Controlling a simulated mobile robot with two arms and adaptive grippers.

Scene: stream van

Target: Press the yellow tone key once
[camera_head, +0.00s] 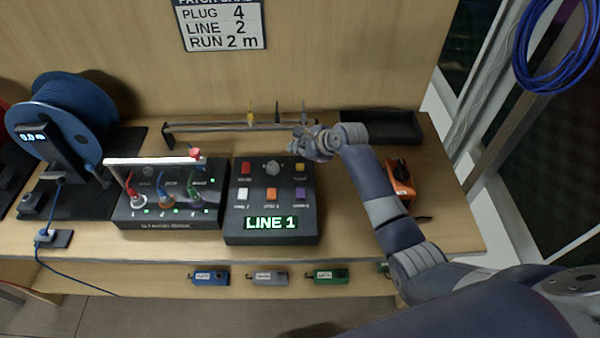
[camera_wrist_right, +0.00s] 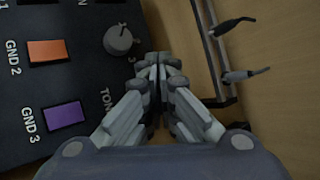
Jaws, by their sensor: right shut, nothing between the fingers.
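The yellow tone key (camera_head: 299,168) is at the upper right of a dark sloped panel (camera_head: 233,222), right of a grey knob (camera_head: 273,168). My right gripper (camera_head: 300,134) is over the panel's far right edge, just behind the yellow key in the head view. It is shut with nothing in it. In the right wrist view its closed fingertips (camera_wrist_right: 155,62) are beside the knob (camera_wrist_right: 118,38), and the yellow key is hidden, with only part of a "TON" label showing. I cannot tell the fingertips' height above the panel. My left gripper is out of view.
The panel also has red (camera_head: 246,168), white (camera_head: 242,194), orange (camera_head: 271,194) and purple (camera_head: 300,194) keys, and a display (camera_head: 270,223) reading "LINE 1". A rack (camera_head: 215,128) with hanging plugs stands behind. A patch box (camera_head: 168,222) is left, an orange device (camera_head: 401,178) right.

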